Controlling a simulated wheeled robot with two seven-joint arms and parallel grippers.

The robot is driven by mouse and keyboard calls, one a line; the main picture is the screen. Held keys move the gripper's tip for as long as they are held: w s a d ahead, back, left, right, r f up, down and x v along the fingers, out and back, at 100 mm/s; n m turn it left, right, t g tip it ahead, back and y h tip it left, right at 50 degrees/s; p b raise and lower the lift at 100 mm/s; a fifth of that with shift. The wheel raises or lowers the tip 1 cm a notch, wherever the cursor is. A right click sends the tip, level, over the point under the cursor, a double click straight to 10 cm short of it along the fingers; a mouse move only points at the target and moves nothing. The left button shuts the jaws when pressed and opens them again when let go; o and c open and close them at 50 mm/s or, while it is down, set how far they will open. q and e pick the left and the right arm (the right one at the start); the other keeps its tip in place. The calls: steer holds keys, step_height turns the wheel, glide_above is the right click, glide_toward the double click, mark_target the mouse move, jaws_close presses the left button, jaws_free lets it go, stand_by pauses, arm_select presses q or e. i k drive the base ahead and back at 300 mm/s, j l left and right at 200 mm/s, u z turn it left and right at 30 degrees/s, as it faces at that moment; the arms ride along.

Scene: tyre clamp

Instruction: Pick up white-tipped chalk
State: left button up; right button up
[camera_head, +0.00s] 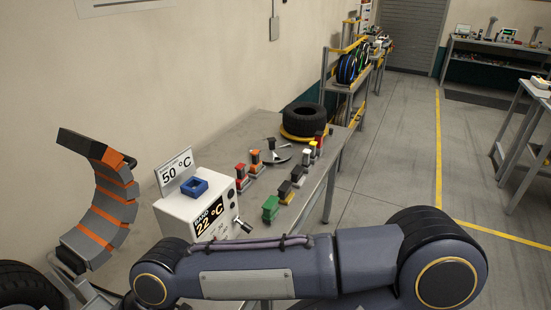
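On the grey workbench (262,128), several small blocks with differently coloured tops stand in two rows. One with a white top (312,146) stands near the far end of the right row, beside a yellow-topped one (313,154) and a red one (319,137). It looks like the white-tipped chalk, but it is too small to be sure. Neither of my grippers is in view. One of my arms crosses the bottom of the picture, in front of the bench's near end, and its hand is not seen.
A black tyre (303,117) lies on a yellow ring at the bench's far end. A white box (196,210) with a 22 °C display and a blue square holder (194,186) stands nearer. A curved orange-striped grey band (104,205) rises at left.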

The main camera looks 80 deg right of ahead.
mark_target(305, 164)
steer(key=z, duration=3.1)
steer(key=u, duration=0.95)
steer(key=k+u, duration=0.1)
steer(key=u, duration=0.4)
steer(key=l+u, duration=0.1)
steer(key=u, duration=0.85)
steer(key=z, duration=2.35)
steer(key=i+l, duration=0.3)
steer(key=i, duration=0.25)
steer(key=i+l, duration=0.3)
steer(key=i, duration=0.25)
steer(key=i+l, duration=0.3)
steer(key=i, duration=0.25)
steer(key=u, duration=0.05)
